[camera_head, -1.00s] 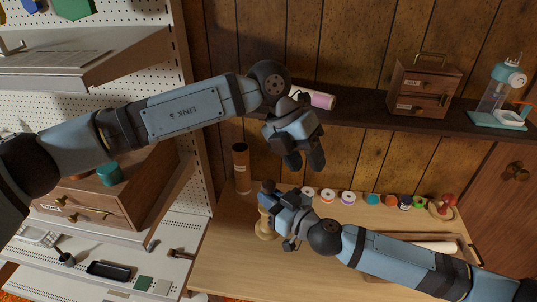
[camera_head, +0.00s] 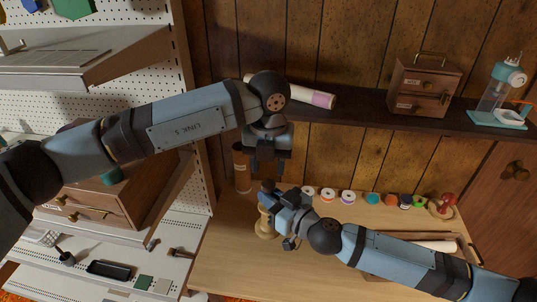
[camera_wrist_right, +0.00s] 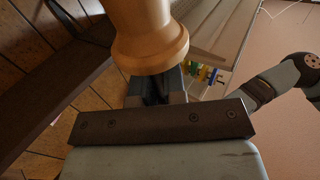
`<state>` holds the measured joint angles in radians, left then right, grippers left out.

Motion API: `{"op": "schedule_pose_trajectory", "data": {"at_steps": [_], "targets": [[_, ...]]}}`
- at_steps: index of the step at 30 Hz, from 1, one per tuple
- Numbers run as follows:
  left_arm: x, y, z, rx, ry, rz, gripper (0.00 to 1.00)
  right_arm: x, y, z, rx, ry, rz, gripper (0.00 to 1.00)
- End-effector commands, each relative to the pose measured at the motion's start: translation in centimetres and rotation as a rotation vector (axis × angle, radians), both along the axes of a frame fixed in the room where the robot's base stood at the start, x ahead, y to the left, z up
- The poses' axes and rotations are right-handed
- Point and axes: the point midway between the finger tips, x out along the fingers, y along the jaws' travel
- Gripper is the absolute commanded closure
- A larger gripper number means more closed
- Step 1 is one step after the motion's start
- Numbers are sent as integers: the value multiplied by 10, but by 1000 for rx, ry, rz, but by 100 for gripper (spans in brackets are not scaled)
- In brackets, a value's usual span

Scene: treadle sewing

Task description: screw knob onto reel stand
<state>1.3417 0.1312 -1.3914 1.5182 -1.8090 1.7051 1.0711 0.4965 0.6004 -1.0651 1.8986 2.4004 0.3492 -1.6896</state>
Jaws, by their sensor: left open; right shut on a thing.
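The pale wooden reel stand (camera_head: 265,226) stands on the table's left part, mostly hidden by my right gripper. My right gripper (camera_head: 268,200) is shut on the stand. The turned wood of the stand fills the top of the right wrist view (camera_wrist_right: 150,35), in front of the fingers. A small dark rounded piece (camera_head: 267,186), which looks like the knob, shows at the top of the stand; I cannot tell how it is seated. My left gripper (camera_head: 265,173) is open and points down just above this dark piece, with no clear contact.
A brown cylinder (camera_head: 241,175) stands close behind on the left. Several thread spools (camera_head: 348,197) line the table's back, with a red-topped item (camera_head: 442,205) at their right end. A dark shelf (camera_head: 370,117) bearing a roll (camera_head: 318,98) is behind. The front table is clear.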

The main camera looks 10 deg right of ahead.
Motion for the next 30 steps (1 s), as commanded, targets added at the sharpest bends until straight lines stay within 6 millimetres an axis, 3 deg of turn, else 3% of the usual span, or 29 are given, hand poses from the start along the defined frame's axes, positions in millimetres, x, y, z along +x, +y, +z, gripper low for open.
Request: {"op": "schedule_pose_trajectory", "data": {"at_steps": [3,10,22,23,27,30], "targets": [[0,0,-21,1,3,0,55,0,0,0,1,-1,0,100],[0,0,-49,1,2,-1,55,0,0,1,1,-1,0,100],[0,0,-57,0,-1,-1,55,0,0,0,1,-1,0,100],[0,0,-57,0,-1,-1,58,0,0,1,1,-1,0,100],[0,0,-57,0,-1,-1,90,0,0,0,1,-1,0,100],[0,0,-57,0,-1,-1,94,0,0,0,1,-1,0,100]]}}
